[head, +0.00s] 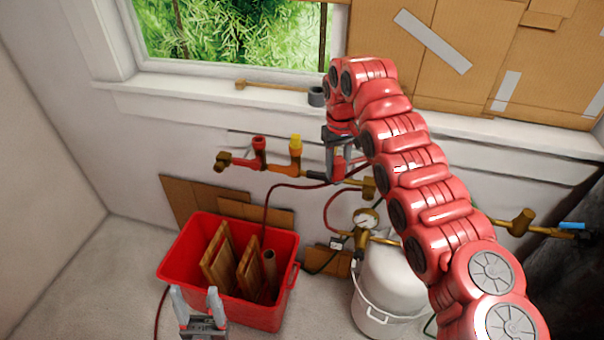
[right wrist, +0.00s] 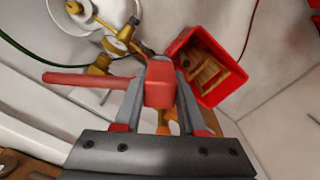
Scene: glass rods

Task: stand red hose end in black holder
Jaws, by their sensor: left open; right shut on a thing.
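My right gripper (head: 342,165) is at the wall by the brass pipe. It is shut on a red piece, seen in the right wrist view as a red block (right wrist: 160,85) with a red bar running left. I cannot tell whether this piece is the red hose end. A thin red hose (head: 290,186) rises from the bin and runs toward this gripper; its end is hidden there. A small dark ring or cup (head: 316,96), possibly the black holder, sits on the windowsill beside my right wrist. My left gripper (head: 198,298) is open and empty in front of the bin.
A red bin (head: 283,312) with wooden boards stands on the floor. A white tank (head: 388,275) with a gauge (head: 366,219) is right of it. Red and yellow valves (head: 295,146) stick up from the pipe. A brass-headed tool (head: 272,86) lies on the sill. Cardboard leans behind.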

